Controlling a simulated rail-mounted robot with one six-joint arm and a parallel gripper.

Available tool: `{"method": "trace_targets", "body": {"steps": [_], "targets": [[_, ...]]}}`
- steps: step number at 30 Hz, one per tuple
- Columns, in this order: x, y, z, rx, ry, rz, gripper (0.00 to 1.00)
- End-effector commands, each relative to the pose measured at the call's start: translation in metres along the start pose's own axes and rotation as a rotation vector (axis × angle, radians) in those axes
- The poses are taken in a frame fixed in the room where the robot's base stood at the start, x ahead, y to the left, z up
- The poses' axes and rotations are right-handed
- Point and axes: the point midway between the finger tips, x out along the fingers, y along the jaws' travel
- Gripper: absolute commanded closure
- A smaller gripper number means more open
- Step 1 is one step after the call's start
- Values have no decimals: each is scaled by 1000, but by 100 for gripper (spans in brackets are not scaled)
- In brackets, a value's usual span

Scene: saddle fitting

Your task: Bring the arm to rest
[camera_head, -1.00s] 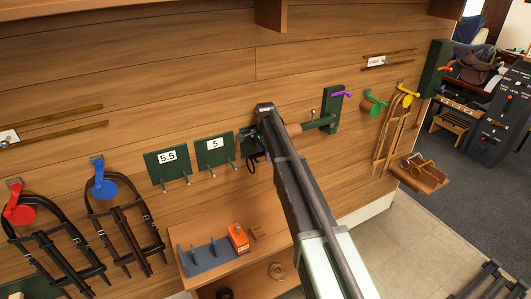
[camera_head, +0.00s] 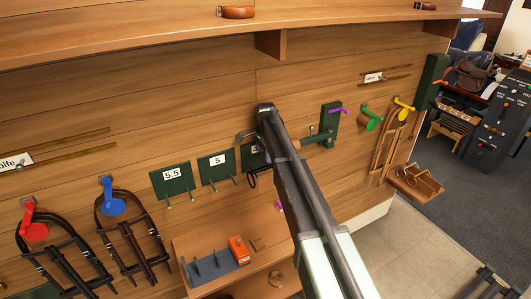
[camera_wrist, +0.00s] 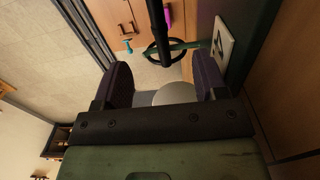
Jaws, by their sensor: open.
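My arm ends at the wall in the head view. Its gripper (camera_head: 248,138) shows just left of the arm's end, partly hidden, in front of a green panel (camera_head: 251,160). In the wrist view my gripper (camera_wrist: 163,80) has its two dark padded fingers wide apart. A pale rounded thing (camera_wrist: 175,94) shows beyond the gap between them, and I see nothing gripped. A dark ring (camera_wrist: 163,51) with a black rod shows past the fingertips.
Green panels marked 5.5 (camera_head: 172,181) and 5 (camera_head: 217,166) with pegs stand left of my arm. A purple-topped bracket (camera_head: 331,122) is to the right. A wooden shelf (camera_head: 150,42) runs above. A bench with an orange box (camera_head: 238,249) lies below.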

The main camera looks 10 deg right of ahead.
Motion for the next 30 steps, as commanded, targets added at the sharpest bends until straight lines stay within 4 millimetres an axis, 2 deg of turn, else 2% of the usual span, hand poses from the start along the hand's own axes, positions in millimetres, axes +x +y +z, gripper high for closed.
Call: {"method": "trace_targets", "body": {"steps": [8,11,14,15,17,18,21,22,24,26,28,30], "targets": [[0,1,0,-2,0,0,34],[8,25,8,-61,0,0,34],[27,88,28,-237,0,1,34],[37,124,39,-342,0,1,34],[53,180,57,-518,0,1,34],[62,217,68,-639,0,1,34],[81,298,94,-918,1,1,34],[85,318,100,-990,1,1,34],[92,353,111,-1128,1,1,34],[95,372,117,-1209,1,1,34],[95,382,120,-1262,1,1,34],[94,383,120,-1279,1,1,34]]}}
